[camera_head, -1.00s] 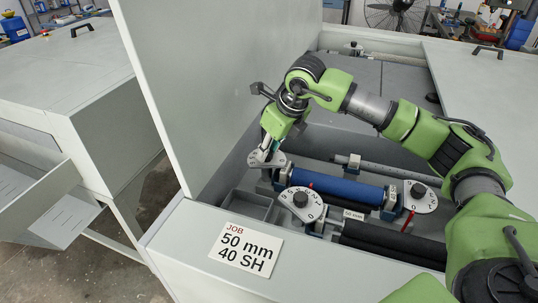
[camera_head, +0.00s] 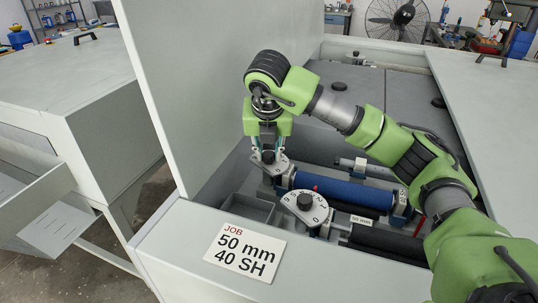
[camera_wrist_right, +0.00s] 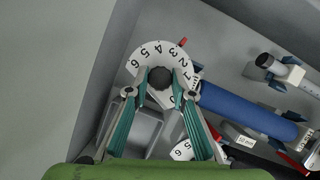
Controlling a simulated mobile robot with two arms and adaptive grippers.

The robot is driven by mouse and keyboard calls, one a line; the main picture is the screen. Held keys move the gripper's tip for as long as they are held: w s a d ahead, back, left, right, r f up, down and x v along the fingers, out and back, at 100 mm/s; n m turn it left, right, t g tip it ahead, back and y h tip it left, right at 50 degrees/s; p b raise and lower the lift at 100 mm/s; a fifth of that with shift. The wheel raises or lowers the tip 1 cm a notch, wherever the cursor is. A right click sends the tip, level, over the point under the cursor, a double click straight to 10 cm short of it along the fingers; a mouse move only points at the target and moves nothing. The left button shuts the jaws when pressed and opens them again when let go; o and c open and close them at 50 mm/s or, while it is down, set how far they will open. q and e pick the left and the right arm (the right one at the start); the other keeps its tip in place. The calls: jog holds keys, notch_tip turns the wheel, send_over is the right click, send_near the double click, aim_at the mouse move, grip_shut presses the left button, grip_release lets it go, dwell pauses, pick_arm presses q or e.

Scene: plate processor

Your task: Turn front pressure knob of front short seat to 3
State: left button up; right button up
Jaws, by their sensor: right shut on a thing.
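My right gripper (camera_head: 268,156) points down at the dial (camera_head: 281,165) at the left end of the blue roller. In the right wrist view, its two fingers (camera_wrist_right: 154,92) are closed around the black knob (camera_wrist_right: 160,77) in the middle of this white numbered dial (camera_wrist_right: 139,63). The numbers 1 to 6 show around the rim. A red pointer (camera_wrist_right: 182,42) stands at the rim close to 2 and 3; I cannot tell the exact reading. My left gripper is in neither view.
A second dial (camera_head: 313,213) with a black knob (camera_head: 305,201) stands nearer the front. The blue roller (camera_head: 338,190) runs right from the held dial. A job card (camera_head: 245,250) reads 50 mm, 40 SH. A tall grey panel (camera_head: 215,80) rises close left of my gripper.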

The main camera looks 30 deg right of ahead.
jog(key=shift+w+r+m, duration=0.1)
jog(key=shift+m, duration=0.4)
jog(key=o, duration=1.1)
jog(key=v, duration=1.2)
jog(key=shift+a, duration=0.2)
